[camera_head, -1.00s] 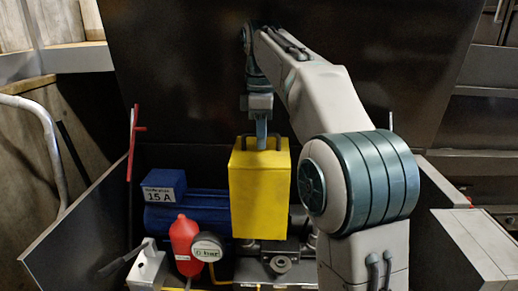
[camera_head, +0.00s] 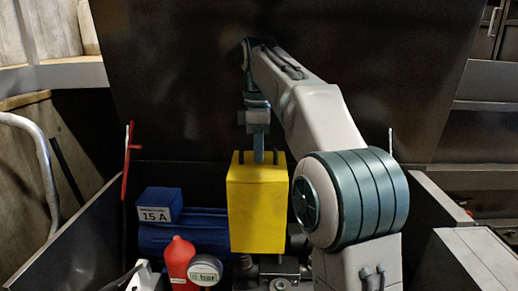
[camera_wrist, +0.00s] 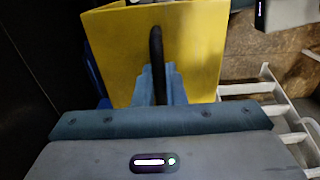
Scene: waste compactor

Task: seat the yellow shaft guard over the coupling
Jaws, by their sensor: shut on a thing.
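The yellow shaft guard (camera_head: 257,212) is a box-shaped cover with a dark handle on its top. My gripper (camera_head: 259,158) is shut on that handle and holds the guard upright in front of the dark back panel. In the wrist view the guard (camera_wrist: 195,55) fills the upper middle, and my gripper (camera_wrist: 155,85) has its fingers at the black handle. The coupling is not visible; the guard hides the place between the blue motor (camera_head: 185,232) and the grey pump parts (camera_head: 275,270). I cannot tell whether the guard touches anything below.
A red bottle (camera_head: 179,258) and a round gauge (camera_head: 204,270) stand in front of the motor, left of the guard. A red-handled lever (camera_head: 128,160) rises at the left wall. Metal side walls enclose the bay. A pale handrail (camera_head: 45,165) is far left.

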